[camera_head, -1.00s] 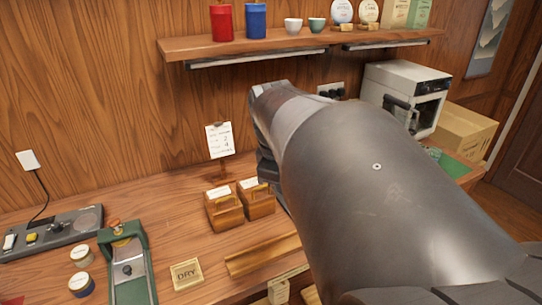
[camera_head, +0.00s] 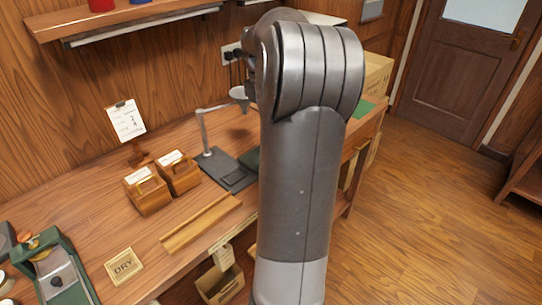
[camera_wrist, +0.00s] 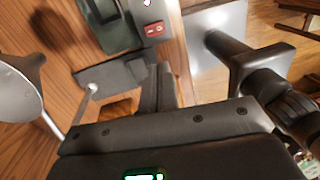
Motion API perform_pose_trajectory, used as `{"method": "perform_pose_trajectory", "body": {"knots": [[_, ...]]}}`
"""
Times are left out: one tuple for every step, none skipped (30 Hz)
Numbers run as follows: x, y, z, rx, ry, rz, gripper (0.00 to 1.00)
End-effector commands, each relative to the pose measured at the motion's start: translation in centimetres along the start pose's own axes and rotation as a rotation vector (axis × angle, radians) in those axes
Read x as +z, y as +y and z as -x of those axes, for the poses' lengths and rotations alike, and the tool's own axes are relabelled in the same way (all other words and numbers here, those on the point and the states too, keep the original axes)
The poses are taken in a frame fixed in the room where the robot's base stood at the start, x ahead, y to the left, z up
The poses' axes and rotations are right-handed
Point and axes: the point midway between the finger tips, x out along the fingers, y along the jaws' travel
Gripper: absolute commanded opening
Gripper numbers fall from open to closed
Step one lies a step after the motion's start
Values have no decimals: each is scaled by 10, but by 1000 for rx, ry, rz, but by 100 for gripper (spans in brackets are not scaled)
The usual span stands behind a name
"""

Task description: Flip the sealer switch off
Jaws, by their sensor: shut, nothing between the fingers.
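The sealer (camera_wrist: 112,22) shows as a dark green body at the top of the wrist view. A small red switch (camera_wrist: 154,29) sits at its right side; which way it is tipped is too small to tell. My gripper (camera_wrist: 160,68) is shut and empty, its dark fingers pointing up the picture just below the red switch, with a visible gap. In the head view my arm covers my gripper and most of the sealer; a dark edge (camera_head: 252,157) beside the lamp base may be part of it.
Open floor is at right.

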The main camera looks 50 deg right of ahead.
Motion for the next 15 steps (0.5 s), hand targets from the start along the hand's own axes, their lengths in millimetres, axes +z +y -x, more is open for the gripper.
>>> {"method": "perform_pose_trajectory", "body": {"knots": [[3, 0, -1, -1, 3, 9, 0], [4, 0, -1, -1, 5, 12, 0], [4, 0, -2, -2, 6, 15, 0], [4, 0, -2, -2, 6, 16, 0], [4, 0, -2, -2, 6, 17, 0], [4, 0, -2, -2, 6, 17, 0], [4, 0, -2, -2, 6, 17, 0], [4, 0, -2, -2, 6, 16, 0], [4, 0, -2, -2, 5, 16, 0], [4, 0, -2, -2, 5, 16, 0], [4, 0, -2, -2, 5, 16, 0], [4, 0, -2, -2, 5, 16, 0], [4, 0, -3, -2, 6, 16, 0], [4, 0, -4, -3, 6, 16, 0], [4, -1, -6, -3, 6, 15, 0]]}}
